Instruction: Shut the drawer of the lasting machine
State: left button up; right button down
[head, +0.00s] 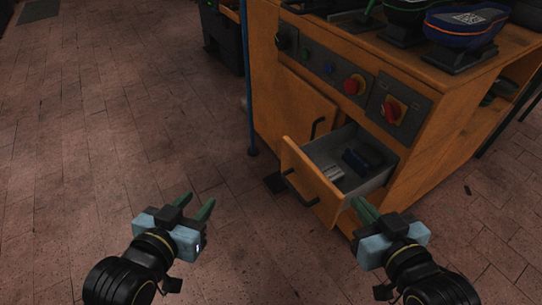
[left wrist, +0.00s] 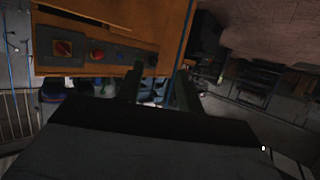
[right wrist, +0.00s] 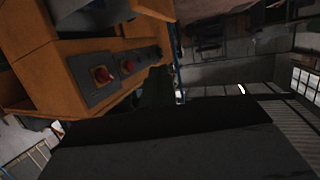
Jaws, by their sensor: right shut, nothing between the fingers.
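The lasting machine (head: 285,105) is an orange-brown cabinet with switches on its front. Its drawer (head: 312,184) is pulled out, with a grey inside and a black handle (head: 299,188) on the front panel. My right gripper (head: 362,211) is shut and empty, just right of the drawer front in the head view; I cannot tell whether it touches the drawer. My left gripper (head: 196,206) is open and empty, left of the drawer and apart from it. The left wrist view shows its two spread fingers (left wrist: 158,90). The machine's front shows upside down in both wrist views.
In the drawer lie a dark blue object (head: 363,161) and a light grey one (head: 333,173). A cabinet door with a black handle (head: 317,127) is beside the drawer. Shoes (head: 463,22) stand on top. A blue post (head: 247,80) rises at the corner. Floor at left is clear.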

aim_at(301, 165)
jog(key=u, duration=1.95)
jog(key=i, duration=1.1)
jog(key=z, duration=2.65)
